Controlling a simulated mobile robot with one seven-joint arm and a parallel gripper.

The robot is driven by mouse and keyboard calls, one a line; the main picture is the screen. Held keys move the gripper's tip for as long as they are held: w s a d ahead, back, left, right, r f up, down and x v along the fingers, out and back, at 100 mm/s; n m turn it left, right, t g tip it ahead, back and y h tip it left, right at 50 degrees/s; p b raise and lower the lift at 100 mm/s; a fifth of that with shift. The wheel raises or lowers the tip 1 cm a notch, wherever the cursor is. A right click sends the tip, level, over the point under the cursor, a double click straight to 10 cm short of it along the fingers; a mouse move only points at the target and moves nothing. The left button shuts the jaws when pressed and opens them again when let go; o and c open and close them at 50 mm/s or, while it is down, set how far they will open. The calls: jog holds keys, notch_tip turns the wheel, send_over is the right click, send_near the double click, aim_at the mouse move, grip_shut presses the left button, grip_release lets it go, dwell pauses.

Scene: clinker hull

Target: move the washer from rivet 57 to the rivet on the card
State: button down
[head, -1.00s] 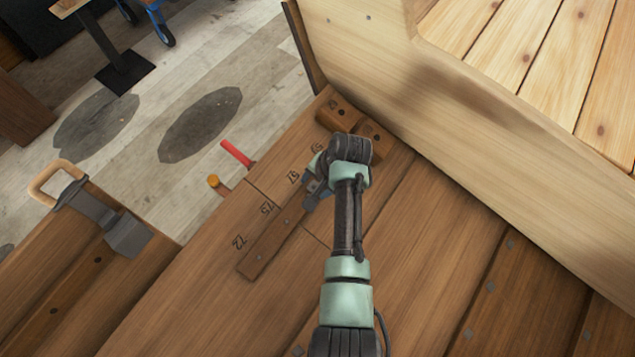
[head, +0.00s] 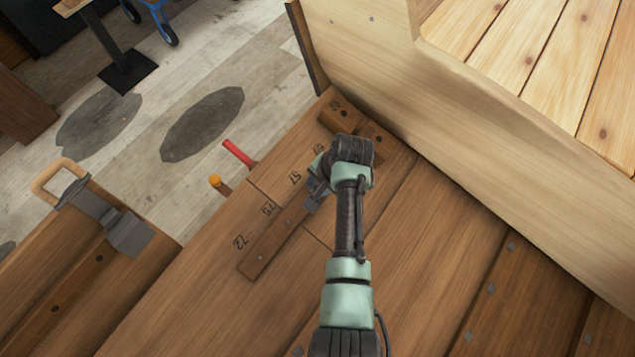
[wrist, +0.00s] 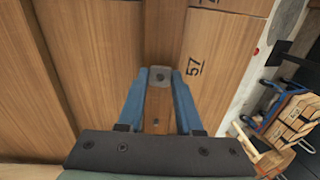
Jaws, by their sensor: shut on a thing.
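My gripper (wrist: 160,74) is shut on the washer (wrist: 160,79), a small grey square with a dark spot in its middle, held between the two blue fingertips. I cannot tell whether the dark spot is an empty hole or a rivet, nor whether the washer is clear of the wood. The mark 57 (wrist: 195,66) is on the plank just right of the fingers; it also shows in the head view (head: 295,178). In the head view my gripper (head: 311,203) is low over the brown strip (head: 266,253), and my arm hides part of it. I cannot make out the card.
Marks 75 (head: 269,209) and 72 (head: 241,242) line the strip. A brown block (head: 341,115) lies beyond my gripper, against the pale upright plank (head: 440,95). A red-handled tool (head: 238,153) and an orange-ended one (head: 215,181) are at the plank's edge. A clamp-like tool (head: 127,235) is at left.

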jog(key=shift+r, duration=0.2)
jog(key=shift+p+v, duration=2.3)
jog(key=shift+p, duration=0.35)
jog(key=shift+w, duration=0.1)
